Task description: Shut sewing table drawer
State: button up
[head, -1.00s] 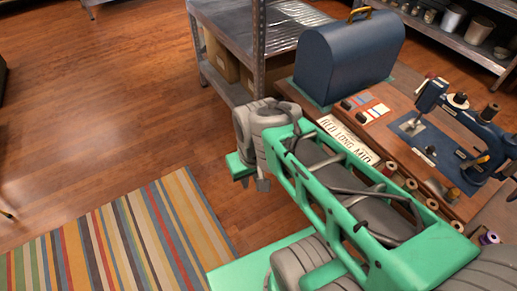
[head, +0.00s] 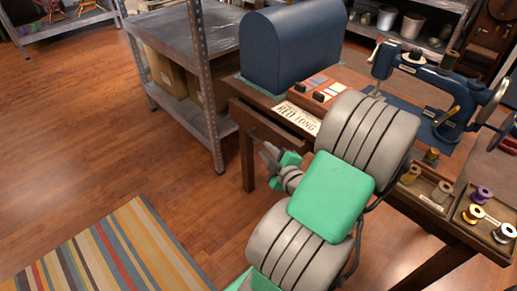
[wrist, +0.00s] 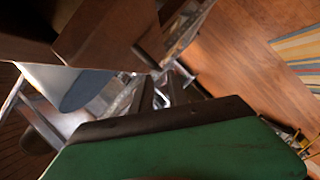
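The wooden sewing table (head: 238,87) stands right of centre in the head view. Its drawer (head: 262,122) appears pulled out on the near left side, with a dark gap behind its front. My gripper (head: 268,158) is just in front of and below the drawer front, partly hidden by my arm. In the wrist view a brown wooden block with a dark knob, likely the drawer front (wrist: 105,35), is close at the upper left. My gripper's fingers (wrist: 163,92) show beyond the green wrist housing. I cannot tell whether they touch the drawer or how far apart they are.
A blue sewing machine (head: 425,85), a blue domed case (head: 290,45) and thread spools (head: 477,212) are on the tabletop. A metal shelf (head: 185,38) stands behind left. Wooden floor (head: 90,150) and a striped rug (head: 125,250) lie clear at left.

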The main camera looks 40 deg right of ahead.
aim_at(260, 142)
jog(key=x, duration=0.7)
jog(key=shift+w+d, duration=0.25)
jog(key=shift+w, duration=0.05)
grip_shut()
dwell(1.0)
